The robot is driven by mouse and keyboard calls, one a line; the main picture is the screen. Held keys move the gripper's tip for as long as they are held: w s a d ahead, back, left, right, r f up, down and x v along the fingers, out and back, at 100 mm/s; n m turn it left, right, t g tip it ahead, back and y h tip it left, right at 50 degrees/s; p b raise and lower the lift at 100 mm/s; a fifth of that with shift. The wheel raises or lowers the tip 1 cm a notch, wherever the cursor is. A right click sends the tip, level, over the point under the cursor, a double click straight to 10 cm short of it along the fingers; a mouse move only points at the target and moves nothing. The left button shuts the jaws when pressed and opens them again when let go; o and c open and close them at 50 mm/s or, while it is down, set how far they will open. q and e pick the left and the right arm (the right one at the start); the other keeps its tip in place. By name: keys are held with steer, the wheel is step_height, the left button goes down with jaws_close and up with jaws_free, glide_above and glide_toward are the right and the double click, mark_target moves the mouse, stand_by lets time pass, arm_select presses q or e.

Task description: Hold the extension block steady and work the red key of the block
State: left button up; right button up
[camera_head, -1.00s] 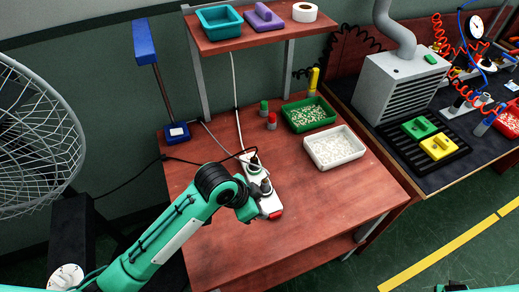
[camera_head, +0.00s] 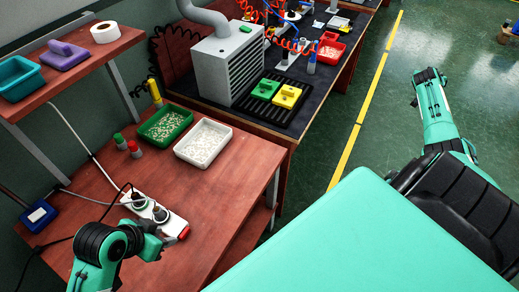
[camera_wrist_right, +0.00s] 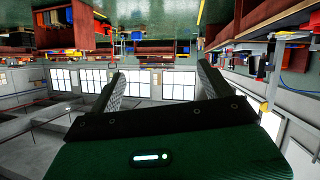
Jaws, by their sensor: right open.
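The white extension block (camera_head: 165,217) lies on the red-brown table in the head view, with dark plugs and cables in its far half. Its red key (camera_head: 184,233) shows at the near right end. My left gripper (camera_head: 158,239) is low at the block's near side, against or very close to it. Its fingertips are hidden, so I cannot tell whether it grips the block. My right gripper (camera_head: 429,76) is away from the table, out over the green floor. Its two fingers stand apart and empty in the right wrist view (camera_wrist_right: 160,88).
A white tray (camera_head: 232,139) and a green tray (camera_head: 185,114) of small pieces stand behind the block. Red (camera_head: 134,149) and green (camera_head: 119,141) capped items stand nearby. A shelf (camera_head: 75,66) overhangs the far left. The table right of the block is clear.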

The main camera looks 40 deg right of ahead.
steer(key=w+r+m, duration=0.2)
steer(key=w+r, duration=0.3)
steer(key=r, duration=0.4)
steer(key=w+a+f+n+t+y, duration=0.1)
steer(key=w+a+f+y, duration=0.2)
steer(key=w+a+f, duration=0.55)
steer(key=w+a+f+n+t+y, duration=0.2)
steer(key=w+a+f, duration=0.2)
steer(key=w+a, duration=0.95)
steer(key=w+a+f+n+y, duration=0.15)
steer(key=w+a, duration=0.25)
steer(key=a, duration=0.5)
steer(key=w+a+f+n+y, duration=0.15)
steer(key=w+a, duration=0.25)
steer(key=a, duration=0.5)
steer(key=w+a+f+n+y, duration=0.15)
steer(key=w+a, duration=0.25)
steer(key=a, duration=0.5)
steer(key=w+a+r+n+y, duration=0.2)
steer(key=a+n+y, duration=0.1)
steer(key=a, duration=1.7)
step_height(320, 180, up, 4)
steer(key=r+n+g, duration=0.1)
steer(key=n+g, duration=0.4)
steer(key=n, duration=0.5)
glide_above(150, 209)
steer(key=f, duration=1.3)
steer(key=shift+s+f, duration=0.4)
